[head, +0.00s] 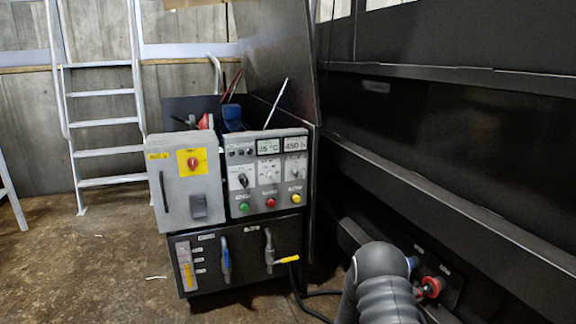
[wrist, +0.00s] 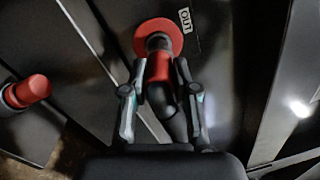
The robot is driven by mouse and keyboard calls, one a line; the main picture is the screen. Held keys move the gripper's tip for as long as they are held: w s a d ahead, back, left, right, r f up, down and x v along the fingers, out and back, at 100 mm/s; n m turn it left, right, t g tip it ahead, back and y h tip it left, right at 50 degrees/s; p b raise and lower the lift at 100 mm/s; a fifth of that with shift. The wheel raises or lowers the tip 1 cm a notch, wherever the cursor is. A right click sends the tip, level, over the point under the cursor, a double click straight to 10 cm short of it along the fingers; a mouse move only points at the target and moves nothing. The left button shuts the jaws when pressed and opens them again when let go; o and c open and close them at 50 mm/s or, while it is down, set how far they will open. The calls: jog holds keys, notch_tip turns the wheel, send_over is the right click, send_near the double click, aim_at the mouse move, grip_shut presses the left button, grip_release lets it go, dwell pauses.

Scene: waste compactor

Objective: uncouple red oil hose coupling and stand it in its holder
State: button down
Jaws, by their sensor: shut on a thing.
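In the wrist view my gripper (wrist: 161,70) is shut on the red oil hose coupling (wrist: 159,68), with one finger on each side of it. A black hose (wrist: 164,103) runs from the coupling back between the fingers. The coupling's far end lies against a round red disc (wrist: 158,32) on a dark panel. I cannot tell whether they are joined. Red parts of the fitting (head: 432,286) also show at the lower right of the head view, partly hidden by my arm. I cannot make out which object is the holder.
A red cylindrical piece (wrist: 28,91) stands on the left in the wrist view. A label (wrist: 188,20) is beside the disc. In the head view a control cabinet (head: 268,178) stands at centre, with a black cable (head: 298,292) near its base. Brown floor is open at left.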

jog(key=shift+r+p+v, duration=0.1)
jog(key=shift+p+v, duration=0.05)
jog(key=shift+v, duration=1.05)
jog(key=shift+r+p+v, duration=0.15)
jog(key=shift+v, duration=1.05)
dwell(0.6)
